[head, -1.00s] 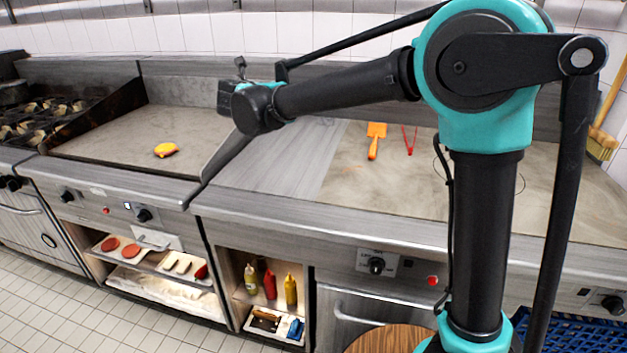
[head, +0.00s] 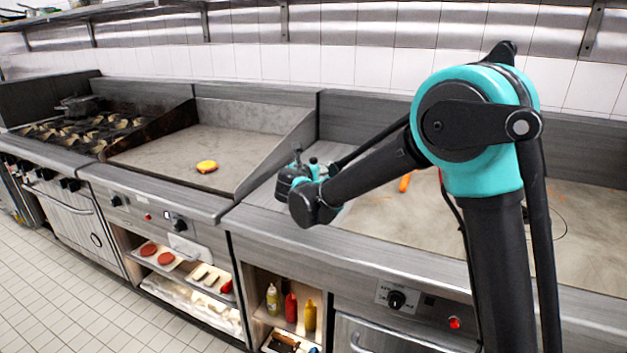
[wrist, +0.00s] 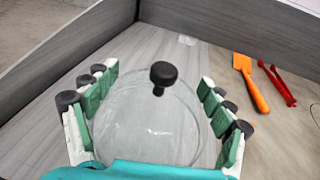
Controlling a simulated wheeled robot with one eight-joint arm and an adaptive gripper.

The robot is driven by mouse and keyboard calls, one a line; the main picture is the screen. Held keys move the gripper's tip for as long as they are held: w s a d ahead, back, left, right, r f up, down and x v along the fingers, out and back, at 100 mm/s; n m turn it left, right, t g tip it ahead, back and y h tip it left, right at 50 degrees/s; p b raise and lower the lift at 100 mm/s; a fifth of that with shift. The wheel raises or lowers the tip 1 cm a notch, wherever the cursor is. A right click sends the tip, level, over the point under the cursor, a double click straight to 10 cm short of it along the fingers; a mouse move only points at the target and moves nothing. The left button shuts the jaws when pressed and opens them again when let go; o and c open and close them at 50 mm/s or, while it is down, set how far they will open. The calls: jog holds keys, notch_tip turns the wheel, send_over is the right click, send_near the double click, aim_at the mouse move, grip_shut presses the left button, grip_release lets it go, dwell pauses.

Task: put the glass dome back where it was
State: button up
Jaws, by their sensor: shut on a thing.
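The glass dome (wrist: 145,125) is clear and round with a black knob (wrist: 163,75) on top, in the middle of the wrist view. My gripper (wrist: 157,82) has its green-padded fingers on both sides of the dome and is shut on it. The dome looks upright over the grey counter; I cannot tell whether its rim touches the surface. In the head view my gripper (head: 297,180) is over the grey counter (head: 262,195), right of the griddle's side wall. The dome cannot be made out there.
An orange spatula (wrist: 250,82) and red tongs (wrist: 278,84) lie to the right of the dome. A yellow-topped patty (head: 207,166) is on the griddle (head: 160,155). Metal side walls (head: 277,153) edge the counter.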

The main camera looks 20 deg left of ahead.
jog(key=shift+f, duration=2.5)
jog(key=shift+f, duration=0.1)
jog(key=o, duration=1.5)
jog(key=v, duration=1.2)
